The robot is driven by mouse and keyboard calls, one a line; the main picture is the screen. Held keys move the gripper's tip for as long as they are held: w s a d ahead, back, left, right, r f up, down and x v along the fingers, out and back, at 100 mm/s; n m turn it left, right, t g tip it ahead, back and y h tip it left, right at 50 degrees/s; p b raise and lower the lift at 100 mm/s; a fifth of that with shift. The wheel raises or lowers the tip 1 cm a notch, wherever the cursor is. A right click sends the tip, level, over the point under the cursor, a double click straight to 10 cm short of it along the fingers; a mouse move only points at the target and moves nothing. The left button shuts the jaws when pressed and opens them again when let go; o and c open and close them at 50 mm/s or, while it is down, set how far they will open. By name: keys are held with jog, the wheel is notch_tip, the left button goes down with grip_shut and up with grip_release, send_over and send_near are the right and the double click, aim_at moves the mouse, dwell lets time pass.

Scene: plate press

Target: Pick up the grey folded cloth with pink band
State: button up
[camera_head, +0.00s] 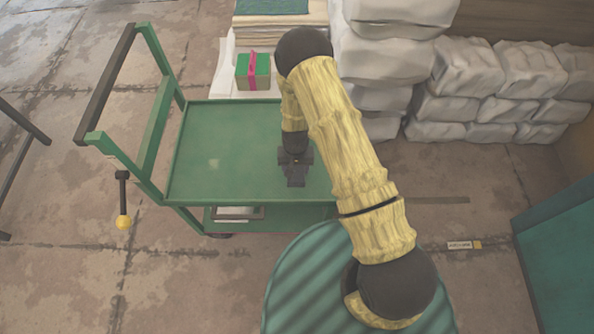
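A small green block-like bundle (253,71) with a pink band around it sits on a pale surface behind the green cart. It is the only pink-banded thing in view, and it looks green, not grey. I see no grey folded cloth with a pink band. My gripper (296,178) is dark and hangs above the right part of the cart's top, in front and to the right of the bundle and apart from it. Its fingers are too small and dark to show whether they are open or shut.
The green cart's top (215,165) looks bare. Its handle frame (105,85) rises at the left, with a yellow-knobbed lever (123,221). A stack of flat sheets (280,35) stands at the back. White wrapped bales (465,65) fill the back right. A teal box (560,255) is at right.

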aim_at(296, 170)
jog(key=shift+a, duration=0.1)
jog(key=shift+c, duration=0.4)
jog(key=shift+r, duration=0.5)
notch_tip(296, 170, up, 9)
jog(key=shift+p, duration=0.35)
